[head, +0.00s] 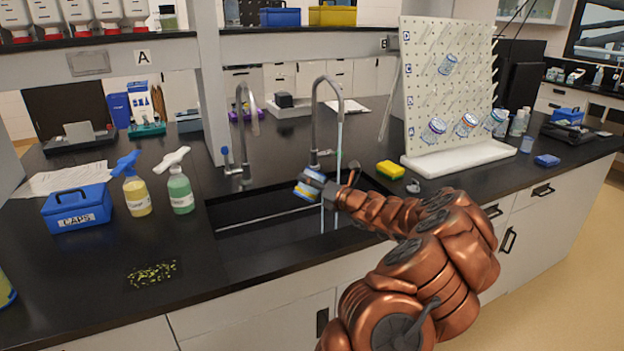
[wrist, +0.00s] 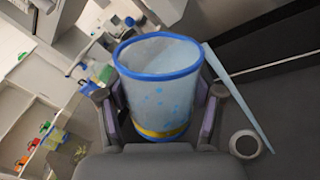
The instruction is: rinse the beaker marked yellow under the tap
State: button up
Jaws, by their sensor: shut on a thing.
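My gripper (head: 318,190) is shut on the beaker marked yellow (head: 307,184), over the sink (head: 255,215). In the wrist view the beaker (wrist: 157,85) is clear, with a blue rim, a yellow band near its base and blue specks on its wall. The fingers of my gripper (wrist: 160,110) press on its two sides. The right tap (head: 316,110) stands just behind it, and a pale water stream (head: 339,135) falls from its spout. In the wrist view the stream (wrist: 233,95) runs to the right of the beaker, apart from its mouth.
A second tap (head: 240,130) stands left. A yellow sponge (head: 390,170) lies right of the sink, before a pegboard (head: 440,85) holding several beakers. Spray bottles (head: 180,190) and a blue caps box (head: 77,210) stand left. A round dark-centred fitting (wrist: 247,144) shows below the stream.

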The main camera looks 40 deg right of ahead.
jog(key=shift+a+r+m+p, duration=0.1)
jog(key=shift+r+m+p, duration=0.1)
jog(key=shift+m+p, duration=2.05)
jog(key=shift+r+m+p, duration=0.1)
jog(key=shift+m+p, duration=2.05)
jog(key=shift+m, duration=0.2)
jog(key=shift+p, duration=0.4)
jog(key=shift+r+m+p, duration=0.15)
jog(key=shift+m+p, duration=1.75)
jog(key=shift+p, duration=1.9)
jog(key=m, duration=0.4)
jog(key=shift+m, duration=0.4)
